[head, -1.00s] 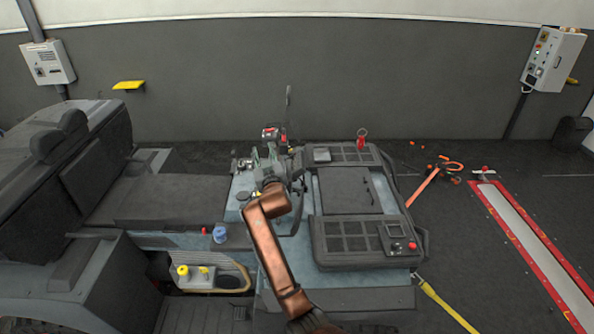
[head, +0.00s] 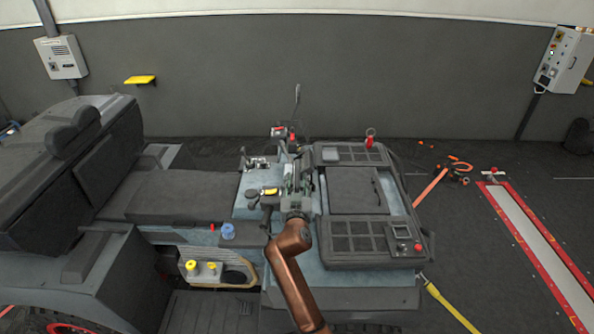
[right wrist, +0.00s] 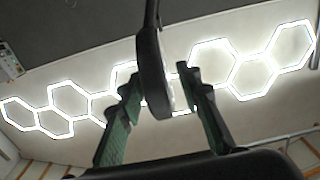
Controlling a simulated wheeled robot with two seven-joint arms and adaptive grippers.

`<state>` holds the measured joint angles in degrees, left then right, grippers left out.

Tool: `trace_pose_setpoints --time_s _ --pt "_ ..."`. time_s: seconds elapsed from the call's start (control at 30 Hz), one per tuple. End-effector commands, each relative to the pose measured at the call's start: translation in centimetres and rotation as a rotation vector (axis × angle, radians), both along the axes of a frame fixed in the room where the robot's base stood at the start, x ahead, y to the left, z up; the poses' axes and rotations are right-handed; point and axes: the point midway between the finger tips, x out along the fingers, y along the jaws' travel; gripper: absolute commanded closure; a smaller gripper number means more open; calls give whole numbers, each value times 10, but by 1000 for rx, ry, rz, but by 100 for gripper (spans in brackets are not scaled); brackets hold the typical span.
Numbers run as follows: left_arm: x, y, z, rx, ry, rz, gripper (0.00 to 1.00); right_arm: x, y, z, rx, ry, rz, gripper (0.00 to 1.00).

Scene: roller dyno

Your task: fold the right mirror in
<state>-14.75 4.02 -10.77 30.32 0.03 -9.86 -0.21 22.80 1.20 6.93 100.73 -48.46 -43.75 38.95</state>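The right mirror (right wrist: 150,70) shows in the right wrist view as a dark, narrow shell seen nearly edge-on, on a thin stalk running to the top edge. My right gripper (right wrist: 158,90) has its two green-and-dark fingers apart, one on each side of the shell's lower part. A gap shows on the right side; I cannot tell whether the left finger touches. In the head view the right gripper (head: 297,180) is over the middle of the vehicle, and the mirror cannot be clearly made out beside it. My left gripper is not in view.
A thin upright mirror (head: 297,100) stands on the vehicle's far side. A dark ribbed engine cover (head: 355,190) lies right of the gripper, and a seat (head: 85,160) is at left. Orange pieces (head: 430,186) and a red-edged floor strip (head: 535,245) lie at right.

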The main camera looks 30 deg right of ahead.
Motion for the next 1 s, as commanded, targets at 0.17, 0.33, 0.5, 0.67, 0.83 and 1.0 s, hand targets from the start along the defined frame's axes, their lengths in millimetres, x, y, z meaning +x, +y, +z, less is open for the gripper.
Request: trace_pose_setpoints --time_s 0.17,0.33,0.5,0.67,0.83,1.0 --pt "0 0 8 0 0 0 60 20 -12 2 -2 1 -1 68" --pt "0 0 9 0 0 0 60 27 -17 1 0 0 0 68" --pt "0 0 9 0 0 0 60 28 -17 0 0 0 0 68" --pt "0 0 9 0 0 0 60 28 -17 0 0 0 0 74" --pt "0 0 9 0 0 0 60 28 -17 0 0 0 0 86" --pt "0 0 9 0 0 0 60 27 -17 0 0 0 0 98"
